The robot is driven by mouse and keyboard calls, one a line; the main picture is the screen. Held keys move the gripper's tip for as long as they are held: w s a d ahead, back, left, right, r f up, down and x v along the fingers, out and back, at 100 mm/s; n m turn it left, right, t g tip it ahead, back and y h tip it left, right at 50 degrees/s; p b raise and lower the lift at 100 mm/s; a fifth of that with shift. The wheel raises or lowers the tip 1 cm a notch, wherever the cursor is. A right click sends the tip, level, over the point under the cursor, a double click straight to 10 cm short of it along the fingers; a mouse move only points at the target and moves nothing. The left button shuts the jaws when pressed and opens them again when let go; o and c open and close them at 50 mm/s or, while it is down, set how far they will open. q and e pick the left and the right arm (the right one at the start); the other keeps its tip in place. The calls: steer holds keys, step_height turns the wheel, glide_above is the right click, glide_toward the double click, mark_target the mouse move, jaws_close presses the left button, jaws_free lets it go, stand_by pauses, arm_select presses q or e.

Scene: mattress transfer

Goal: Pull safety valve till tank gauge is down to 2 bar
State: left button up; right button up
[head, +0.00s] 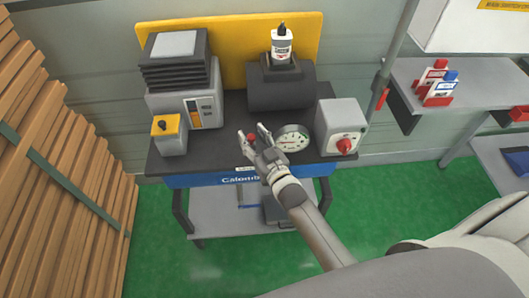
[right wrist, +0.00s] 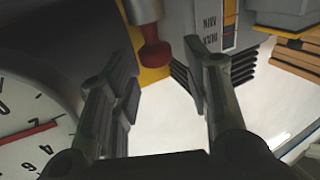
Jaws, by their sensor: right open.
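The round white tank gauge (head: 292,138) stands on the dark bench top, just right of my right gripper. In the right wrist view the gauge (right wrist: 28,135) is cut off at the left; its red needle shows, but I cannot read the pressure surely. A small red knob (head: 251,136), which looks like the safety valve, shows at my right fingertips. In the right wrist view the red knob (right wrist: 153,52) appears between and beyond the fingers, with no clear contact. My right gripper (head: 254,133) is open and empty; its fingers (right wrist: 155,78) are wide apart. My left gripper is out of view.
The dark bench (head: 218,160) carries a grey machine (head: 183,85), a yellow-topped box (head: 168,135), a black tank with a white bottle (head: 282,44), and a grey box with a red knob (head: 341,127). Stacked wood (head: 62,160) stands left. A shelf (head: 460,95) is at right.

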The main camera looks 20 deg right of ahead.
steer(key=s+d, duration=0.1)
steer(key=s, duration=0.9)
steer(key=shift+s+d, duration=0.1)
